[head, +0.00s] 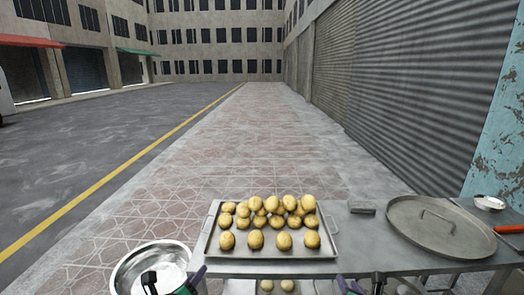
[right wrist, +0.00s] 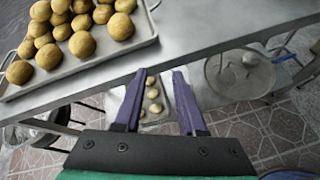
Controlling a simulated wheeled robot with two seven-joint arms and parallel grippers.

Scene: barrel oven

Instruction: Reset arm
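My left gripper (head: 194,279) is at the bottom edge of the head view, between the round metal bowl and the tray's front left corner. Only a purple tip and dark parts show, so its opening is unclear. My right gripper (head: 347,285) is at the bottom edge, right of the tray and in front of the table (head: 375,258). In the right wrist view its two purple fingers (right wrist: 157,98) stand apart with nothing between them, so it is open and empty. The wrist view shows it near the table's edge.
A metal tray (head: 209,245) of several potato-like yellow balls sits on the table. Right of it are a dark block (head: 362,211), a round handled lid (head: 410,228), a small white bowl (head: 489,203) and a red handle (head: 509,229). A large metal bowl (head: 128,265) stands left.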

